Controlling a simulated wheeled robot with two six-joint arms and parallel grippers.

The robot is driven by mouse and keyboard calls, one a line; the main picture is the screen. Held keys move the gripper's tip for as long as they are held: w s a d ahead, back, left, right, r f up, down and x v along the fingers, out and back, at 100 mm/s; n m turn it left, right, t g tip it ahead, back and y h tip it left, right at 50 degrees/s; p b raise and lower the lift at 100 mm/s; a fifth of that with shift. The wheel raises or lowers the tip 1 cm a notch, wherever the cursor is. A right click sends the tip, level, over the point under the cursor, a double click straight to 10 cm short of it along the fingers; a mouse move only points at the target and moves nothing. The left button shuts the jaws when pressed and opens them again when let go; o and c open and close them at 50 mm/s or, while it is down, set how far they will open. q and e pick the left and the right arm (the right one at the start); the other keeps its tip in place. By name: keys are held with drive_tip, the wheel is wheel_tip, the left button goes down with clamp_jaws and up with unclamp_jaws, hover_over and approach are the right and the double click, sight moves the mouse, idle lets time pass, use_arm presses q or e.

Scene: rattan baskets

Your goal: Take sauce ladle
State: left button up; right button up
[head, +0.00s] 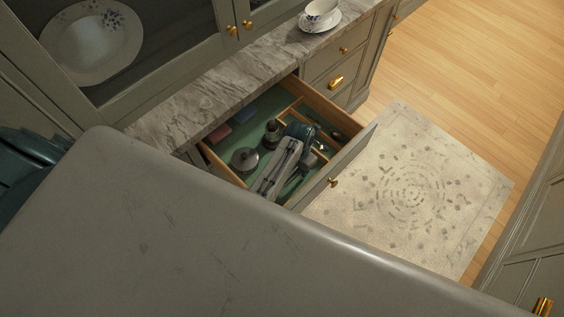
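The open drawer (207,160) has a green lining and wooden dividers. My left arm reaches over it, and my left gripper (314,146) is low over the divided right part. Its fingers are small and dark here, so I cannot tell whether they are open or shut. Small dark utensils lie in the right compartments near the gripper. I cannot make out which of them is the sauce ladle; my arm hides part of the drawer. My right gripper is not in view.
The drawer also holds a round metal lid (244,158), a dark jar (272,131) and a small red box (219,133). A cup (320,10) on a saucer (320,25) stands on the marble counter (200,95). A rug (410,190) covers floor at right.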

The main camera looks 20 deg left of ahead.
use_arm(q)
drive_tip(key=shift+f, duration=0.35)
drive_tip(key=shift+c, duration=0.2)
clamp_jaws()
drive_tip(key=shift+r, duration=0.15)
